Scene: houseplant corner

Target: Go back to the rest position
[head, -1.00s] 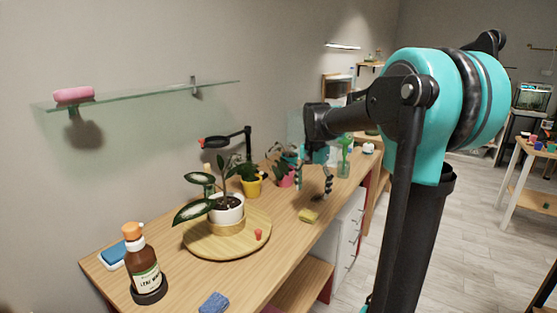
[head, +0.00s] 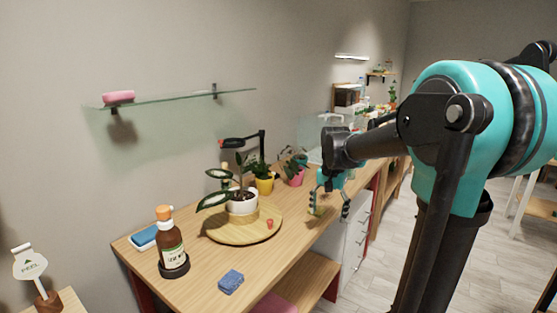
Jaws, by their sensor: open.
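My gripper (head: 330,203) hangs at the end of my teal and black arm, above the right front part of the wooden bench (head: 198,291). Its two dark fingers are spread apart, and I see nothing held between them. A small yellowish thing shows behind the fingers, mostly hidden. Left of the gripper, a potted plant with pale-edged leaves in a white pot (head: 242,203) stands on a round wooden board (head: 236,238).
A brown bottle (head: 170,246) with an orange cap and a blue sponge (head: 231,282) are at the bench's near end. Yellow (head: 265,187) and pink (head: 295,178) pots stand farther back. A glass shelf (head: 180,98) juts from the wall.

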